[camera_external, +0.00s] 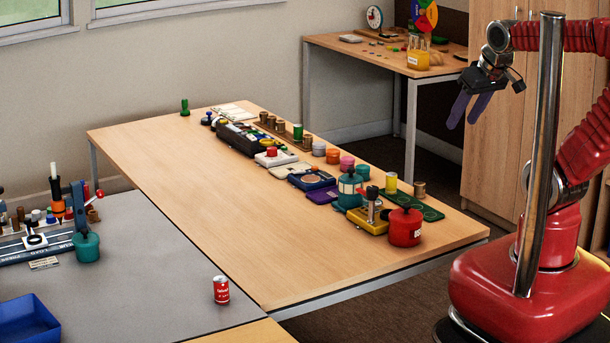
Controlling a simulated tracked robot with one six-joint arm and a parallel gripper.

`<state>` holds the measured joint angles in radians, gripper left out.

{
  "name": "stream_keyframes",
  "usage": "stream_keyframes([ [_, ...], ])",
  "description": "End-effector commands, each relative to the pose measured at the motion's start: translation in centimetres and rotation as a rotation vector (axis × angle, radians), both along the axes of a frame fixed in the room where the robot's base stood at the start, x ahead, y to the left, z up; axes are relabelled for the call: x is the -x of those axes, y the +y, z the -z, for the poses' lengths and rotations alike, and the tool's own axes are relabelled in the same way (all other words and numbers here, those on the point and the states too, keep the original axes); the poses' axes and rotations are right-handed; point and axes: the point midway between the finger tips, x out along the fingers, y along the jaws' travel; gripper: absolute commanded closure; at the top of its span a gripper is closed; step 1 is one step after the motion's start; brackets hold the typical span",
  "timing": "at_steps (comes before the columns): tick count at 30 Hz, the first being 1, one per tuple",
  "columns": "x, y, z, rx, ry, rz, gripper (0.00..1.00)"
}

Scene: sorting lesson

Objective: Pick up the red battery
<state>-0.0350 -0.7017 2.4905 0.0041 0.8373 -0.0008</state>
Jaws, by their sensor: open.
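A small red cylinder with a white band and lettering, which looks like the red battery (221,290), stands upright on the grey table top near the front edge. My gripper (468,110) is raised at the upper right, far from the red cylinder. Its two purple-blue fingers point down and are apart, with nothing between them.
A wooden table (200,170) bears a long row of small items along its right side, with a larger red pot (405,227) at the near end. A blue tray (28,320) sits at the lower left. A tool rack (50,235) and teal pot (87,246) stand left.

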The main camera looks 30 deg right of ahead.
Motion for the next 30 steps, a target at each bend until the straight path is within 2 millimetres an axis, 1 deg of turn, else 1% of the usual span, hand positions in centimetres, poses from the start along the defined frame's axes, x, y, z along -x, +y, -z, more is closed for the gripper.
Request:
stream_keyframes([
  [8,-5.8,4.8,1.4,-0.018,-0.067,-0.119,0.53],
  [12,-8.5,7.8,2.3,-0.029,-0.108,-0.178,0.53],
  [15,-10.2,10.1,3.1,-0.038,-0.136,-0.22,0.53],
  [17,-11.2,11.6,3.6,-0.045,-0.152,-0.245,0.53],
  [21,-13.1,15.1,4.9,-0.062,-0.192,-0.302,0.53],
  [23,-13.7,16.7,5.5,-0.069,-0.207,-0.325,0.53],
  [27,-15.0,20.5,7.0,-0.087,-0.246,-0.38,0.53],
  [29,-15.4,22.2,7.7,-0.095,-0.262,-0.404,0.53],
  [30,-15.6,23.3,8.2,-0.1,-0.273,-0.42,0.53],
])
